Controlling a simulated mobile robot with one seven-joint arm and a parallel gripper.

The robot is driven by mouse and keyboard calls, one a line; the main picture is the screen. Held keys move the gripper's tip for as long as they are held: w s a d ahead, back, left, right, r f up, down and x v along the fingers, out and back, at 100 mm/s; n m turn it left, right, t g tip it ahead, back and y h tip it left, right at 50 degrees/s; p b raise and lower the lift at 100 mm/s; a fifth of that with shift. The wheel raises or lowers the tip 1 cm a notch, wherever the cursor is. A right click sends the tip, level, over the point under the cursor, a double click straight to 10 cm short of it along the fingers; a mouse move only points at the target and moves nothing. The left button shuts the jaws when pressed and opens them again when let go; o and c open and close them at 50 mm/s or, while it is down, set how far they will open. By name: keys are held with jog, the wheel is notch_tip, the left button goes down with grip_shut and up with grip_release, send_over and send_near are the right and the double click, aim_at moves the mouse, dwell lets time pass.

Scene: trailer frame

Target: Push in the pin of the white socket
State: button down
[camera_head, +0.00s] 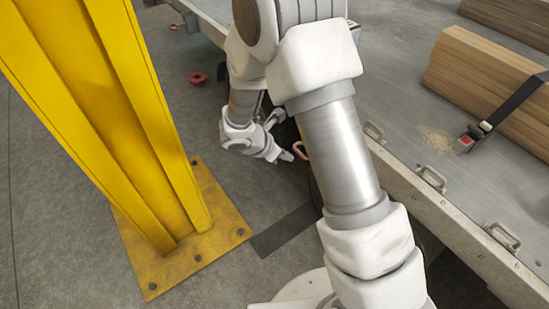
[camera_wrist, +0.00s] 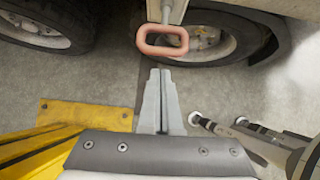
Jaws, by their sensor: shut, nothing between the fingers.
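A pinkish-red loop handle (camera_wrist: 163,51) hangs on a grey rod (camera_wrist: 166,14) in the wrist view, in front of a wheel. The rod comes down from a pale block (camera_wrist: 180,10) at the top edge; I cannot tell if this is the white socket. The loop also shows in the head view (camera_head: 300,150), just right of my gripper. My gripper (camera_wrist: 160,72) is shut and empty, with its fingertips just below the loop in the wrist picture and apart from it. In the head view, my gripper (camera_head: 287,156) is partly seen below the trailer edge.
A yellow post (camera_head: 100,90) with a bolted base plate (camera_head: 215,240) stands left of my arm. The trailer bed (camera_head: 410,100) carries strapped timber (camera_head: 480,75). Trailer tyres show in the wrist view at left (camera_wrist: 40,30) and right (camera_wrist: 255,40). A small red object (camera_head: 198,78) lies on the floor.

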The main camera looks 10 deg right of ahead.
jog(key=shift+w+d+f, duration=0.2)
jog(key=shift+w+d, duration=0.3)
jog(key=shift+d, duration=0.3)
jog(key=w+d, duration=0.1)
jog(key=d, duration=0.2)
jog(key=shift+w+d, duration=0.1)
jog(key=shift+w, duration=0.3)
jog(key=shift+s+a+r, duration=0.2)
jog(key=shift+a, duration=0.2)
jog(key=a+f+p+v, duration=0.1)
jog(key=p+v, duration=0.3)
jog(key=v, duration=0.8)
jog(key=shift+s+a, duration=0.35)
jog(key=shift+s, duration=0.1)
